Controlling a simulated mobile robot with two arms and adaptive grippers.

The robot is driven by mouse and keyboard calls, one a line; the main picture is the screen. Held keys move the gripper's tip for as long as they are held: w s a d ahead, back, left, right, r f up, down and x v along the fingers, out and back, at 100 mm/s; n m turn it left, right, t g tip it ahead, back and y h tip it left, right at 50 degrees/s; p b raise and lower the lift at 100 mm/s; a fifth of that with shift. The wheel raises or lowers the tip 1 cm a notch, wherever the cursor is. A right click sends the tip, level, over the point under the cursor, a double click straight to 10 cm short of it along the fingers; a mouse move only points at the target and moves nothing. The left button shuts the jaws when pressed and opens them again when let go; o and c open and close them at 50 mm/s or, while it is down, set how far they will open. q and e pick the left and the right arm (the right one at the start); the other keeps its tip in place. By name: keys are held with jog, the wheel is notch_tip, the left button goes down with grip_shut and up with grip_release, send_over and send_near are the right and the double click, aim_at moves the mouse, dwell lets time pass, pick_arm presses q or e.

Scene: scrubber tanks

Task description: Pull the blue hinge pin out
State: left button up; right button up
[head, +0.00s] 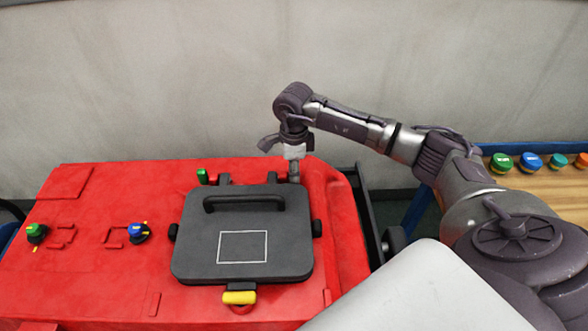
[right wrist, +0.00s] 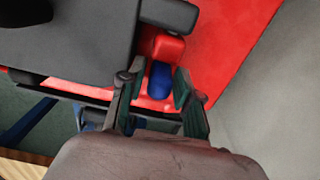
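The blue hinge pin (right wrist: 160,80) shows in the right wrist view, sticking out of a red hinge block (right wrist: 168,47) beside the black lid (right wrist: 75,50). My right gripper (right wrist: 155,90) is open, with one finger on each side of the pin's end. Red surface shows between the pin and the left finger; whether the right finger touches the pin I cannot tell. In the head view my right gripper (head: 294,172) points down at the lid's back right corner and hides the blue pin. A green pin (head: 203,176) sits at the lid's back left hinge. My left gripper is not in view.
The lid has a black handle (head: 243,200) and a yellow latch (head: 239,297) at its front. A green-topped knob (head: 36,233) and a blue-topped knob (head: 138,232) stand on the red body (head: 75,275). Several coloured caps stand on a wooden table (head: 555,190) at right. A wall rises behind.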

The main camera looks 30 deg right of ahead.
grip_shut()
jog(key=shift+s+d+b, duration=0.2)
jog(key=shift+s+d, duration=0.3)
jog(key=shift+d, duration=0.35)
jog(key=shift+s+d+b, duration=0.15)
jog(key=shift+s+d, duration=0.35)
jog(key=shift+d, duration=0.35)
jog(key=shift+c, duration=0.6)
grip_release()
jog(key=shift+o, duration=0.6)
jog(key=shift+d, duration=0.1)
jog(key=shift+r, duration=0.25)
notch_tip(320, 180, up, 12)
jog(key=shift+f, duration=0.2)
